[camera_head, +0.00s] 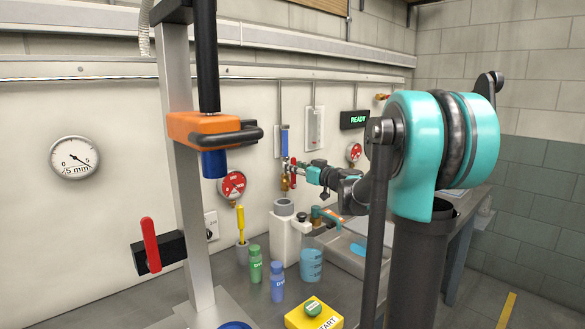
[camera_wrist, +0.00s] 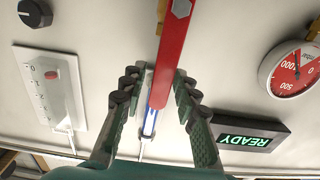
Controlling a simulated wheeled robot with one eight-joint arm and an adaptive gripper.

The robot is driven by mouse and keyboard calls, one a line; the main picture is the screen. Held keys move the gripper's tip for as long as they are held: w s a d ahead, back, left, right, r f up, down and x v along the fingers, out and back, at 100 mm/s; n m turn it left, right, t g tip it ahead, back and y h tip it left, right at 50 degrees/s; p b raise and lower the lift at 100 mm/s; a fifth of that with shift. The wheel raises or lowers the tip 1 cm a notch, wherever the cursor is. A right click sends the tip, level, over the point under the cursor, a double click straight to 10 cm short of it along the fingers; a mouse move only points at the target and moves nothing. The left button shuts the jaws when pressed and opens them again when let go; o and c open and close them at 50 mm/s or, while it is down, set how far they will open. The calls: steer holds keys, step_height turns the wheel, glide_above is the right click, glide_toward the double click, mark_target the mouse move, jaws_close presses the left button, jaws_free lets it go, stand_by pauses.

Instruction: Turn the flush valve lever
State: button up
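A red lever (camera_wrist: 172,60) runs down from the top middle of the wrist view. Its free end lies between the two fingers of my gripper (camera_wrist: 156,85). The fingers stand apart, one on each side of the lever. I cannot tell whether either one touches it. In the head view my gripper (camera_head: 303,172) is at the wall pipework, beside the small red lever (camera_head: 293,172) under a blue tube (camera_head: 284,140). My wrist partly hides that spot.
A lit READY sign (camera_wrist: 241,135) and a red gauge (camera_wrist: 296,70) are close on the right in the wrist view. Bottles (camera_head: 255,264), a blue beaker (camera_head: 311,265) and a yellow START box (camera_head: 313,315) stand on the bench below.

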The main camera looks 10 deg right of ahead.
steer(key=shift+o, duration=0.3)
steer(key=shift+s+d, duration=0.1)
steer(key=shift+v, duration=0.85)
steer(key=v, duration=0.6)
stand_by(0.4)
steer(key=shift+s, duration=0.1)
